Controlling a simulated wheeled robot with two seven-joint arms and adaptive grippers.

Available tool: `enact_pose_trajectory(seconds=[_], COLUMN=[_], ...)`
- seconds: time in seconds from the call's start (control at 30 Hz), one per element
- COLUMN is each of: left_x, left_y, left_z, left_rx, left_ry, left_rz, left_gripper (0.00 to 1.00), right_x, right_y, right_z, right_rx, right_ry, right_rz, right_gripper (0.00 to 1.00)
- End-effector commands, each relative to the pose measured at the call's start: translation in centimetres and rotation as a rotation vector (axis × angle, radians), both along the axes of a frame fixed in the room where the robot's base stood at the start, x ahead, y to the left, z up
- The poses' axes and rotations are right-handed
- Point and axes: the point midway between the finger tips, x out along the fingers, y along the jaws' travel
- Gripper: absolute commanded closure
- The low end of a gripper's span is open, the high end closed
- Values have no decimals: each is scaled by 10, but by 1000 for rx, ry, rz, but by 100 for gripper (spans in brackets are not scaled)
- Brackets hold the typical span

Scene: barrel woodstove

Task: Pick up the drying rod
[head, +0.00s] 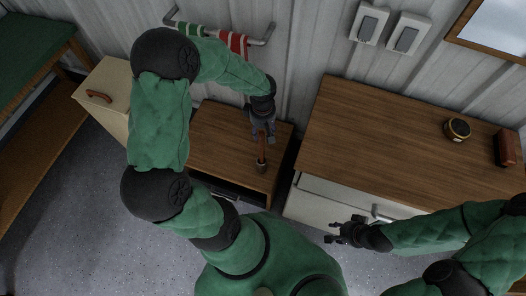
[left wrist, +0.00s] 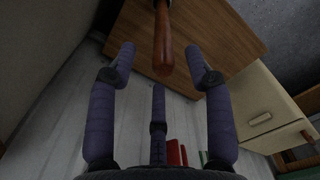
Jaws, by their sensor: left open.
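A slim brown rod-like tool (head: 262,158) with a rounded brown end lies on the small wooden cabinet top (head: 215,140); I take it for the drying rod. My left gripper (head: 264,134) is open over its far end. In the left wrist view, the brown handle (left wrist: 164,45) shows between the spread fingers of my left gripper (left wrist: 162,58), with no clear contact. My right gripper (head: 332,232) looks open and empty, in front of the white drawer unit.
A wall rail (head: 262,41) with red and green cloths is behind my left arm. A wooden-topped white drawer unit (head: 395,135) stands at right, with a round dark tin (head: 457,129) and a brown box (head: 508,147) on it. A cream cabinet (head: 106,84) and bench (head: 35,115) are at left.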

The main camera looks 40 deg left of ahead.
Motion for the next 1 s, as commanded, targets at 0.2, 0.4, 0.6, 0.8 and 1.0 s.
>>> enact_pose_trajectory(seconds=[0.2, 0.4, 0.6, 0.8, 1.0], left_x=[-1, 0, 0, 1, 1], left_y=[0, 1, 7, 7, 7], left_z=[-35, -46, -72, -92, -92], left_rx=[-1, -1, -3, -2, -1], left_ry=[3, 0, 2, 1, 0], left_rz=[0, 0, 1, -1, -1], left_gripper=[48, 48, 48, 48, 48], right_x=[0, 0, 0, 0, 0], right_y=[0, 0, 0, 0, 0], right_z=[-13, -16, -28, -35, -34], right_rx=[0, 0, 0, 0, 0], right_ry=[1, 0, 0, 0, 0], right_rz=[0, 0, 0, 0, 0], right_gripper=[60, 60, 60, 60, 60])
